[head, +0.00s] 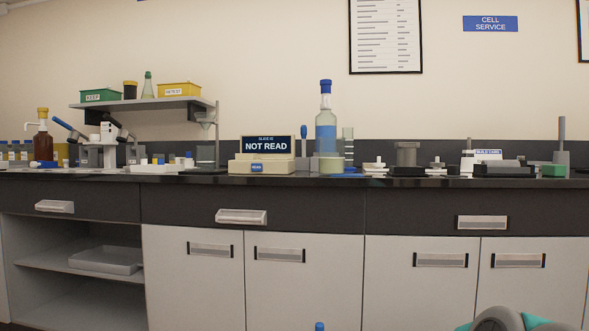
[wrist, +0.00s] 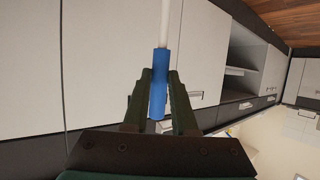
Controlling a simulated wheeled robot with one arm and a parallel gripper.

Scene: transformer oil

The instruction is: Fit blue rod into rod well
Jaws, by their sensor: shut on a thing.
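The blue rod (wrist: 159,85) is in the wrist view, with a blue sleeve and a thin white shaft running up out of the top edge. My gripper (wrist: 158,78) is shut on the blue sleeve, with one dark finger on each side. The rod is held in front of the cabinet doors, and its far end is out of frame. A small blue tip (head: 320,326) shows at the bottom edge of the head view; I cannot tell whether it belongs to this rod. I cannot make out the rod well for certain among the small items on the counter.
The black counter (head: 345,182) is crowded along its length. A NOT READ sign box (head: 262,167), a tall blue-liquid bottle (head: 326,130), a microscope (head: 108,140) and a green-based stand (head: 554,170) stand on it. White cabinet doors (head: 304,290) fill the front below.

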